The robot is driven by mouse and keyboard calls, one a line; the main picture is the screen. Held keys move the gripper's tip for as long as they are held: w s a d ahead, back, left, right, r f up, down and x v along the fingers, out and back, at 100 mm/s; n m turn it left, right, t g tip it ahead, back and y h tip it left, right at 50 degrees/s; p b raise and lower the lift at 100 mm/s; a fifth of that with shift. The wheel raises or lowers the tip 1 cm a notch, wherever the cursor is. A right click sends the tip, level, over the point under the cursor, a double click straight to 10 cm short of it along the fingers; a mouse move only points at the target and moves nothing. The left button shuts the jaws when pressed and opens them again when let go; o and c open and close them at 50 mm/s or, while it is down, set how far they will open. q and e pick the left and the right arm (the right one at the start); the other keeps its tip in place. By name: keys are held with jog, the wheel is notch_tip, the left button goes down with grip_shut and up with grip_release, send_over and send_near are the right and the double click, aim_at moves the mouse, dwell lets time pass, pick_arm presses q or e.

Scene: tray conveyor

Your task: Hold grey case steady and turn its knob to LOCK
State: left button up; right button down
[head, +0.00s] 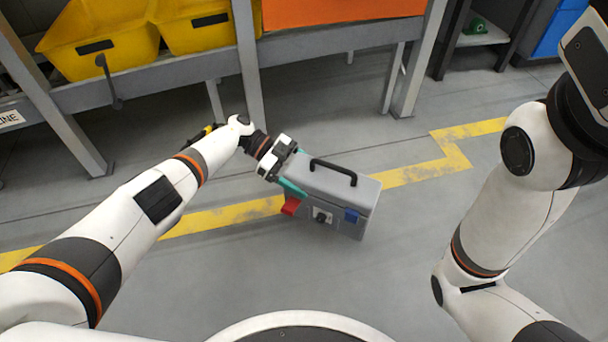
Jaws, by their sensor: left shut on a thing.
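The grey case (335,190) stands upright on the floor, with a black carry handle (333,170) on its lid. Its front has a dark knob (321,217) on a pale plate, with a red part (291,206) to the left and a blue part (351,215) to the right. The knob's setting is too small to read. My left gripper (291,187), with teal fingers, is shut on the case at its upper left edge; the exact contact is partly hidden. My right arm rises at the right edge, and its gripper is out of view.
A metal rack with yellow bins (102,42) and an orange panel (340,10) stands behind. Its grey legs (404,85) reach the floor. A yellow floor line (225,215) passes behind the case. The floor in front and right of the case is clear.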

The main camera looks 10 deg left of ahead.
pick_arm(q)
jog(key=shift+d+f+b, duration=0.1)
jog(key=shift+f+b, duration=4.25)
jog(key=shift+f, duration=0.1)
jog(key=shift+r, duration=0.1)
jog(key=shift+f, duration=0.45)
jog(key=o, duration=1.5)
jog(key=shift+f, duration=0.1)
jog(key=shift+o, duration=0.2)
jog(key=c, duration=1.5)
jog(key=shift+c, duration=0.2)
